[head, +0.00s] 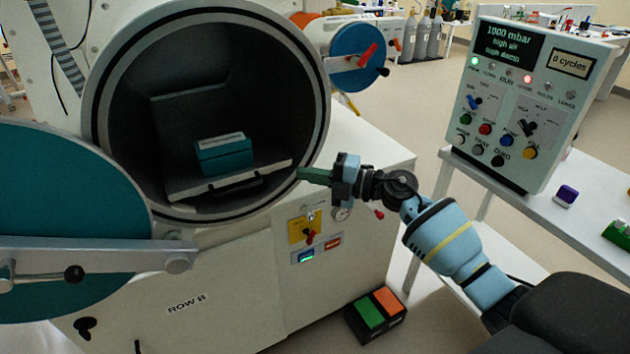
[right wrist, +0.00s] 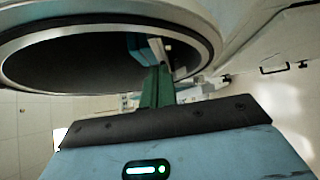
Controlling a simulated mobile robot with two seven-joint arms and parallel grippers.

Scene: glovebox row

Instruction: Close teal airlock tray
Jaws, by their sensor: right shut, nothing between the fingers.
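The teal airlock is a round, dark chamber with its teal door (head: 70,190) swung open to the left. Inside it, the pale flat tray (head: 190,189) with a dark front handle (head: 236,188) bears a teal box (head: 223,158) with a light top. My right gripper (head: 302,174), with green fingers, is shut and empty at the right rim of the opening, just right of the tray's front corner. Whether it touches the tray I cannot tell. In the right wrist view its shut fingers (right wrist: 157,88) point up into the opening. My left gripper is not in view.
A control panel (head: 530,100) stands on a white table at the right. A smaller blue port (head: 358,54) with a red handle is behind the chamber. A green and orange pedal (head: 376,312) lies on the floor below. The door's metal arm (head: 100,260) crosses the lower left.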

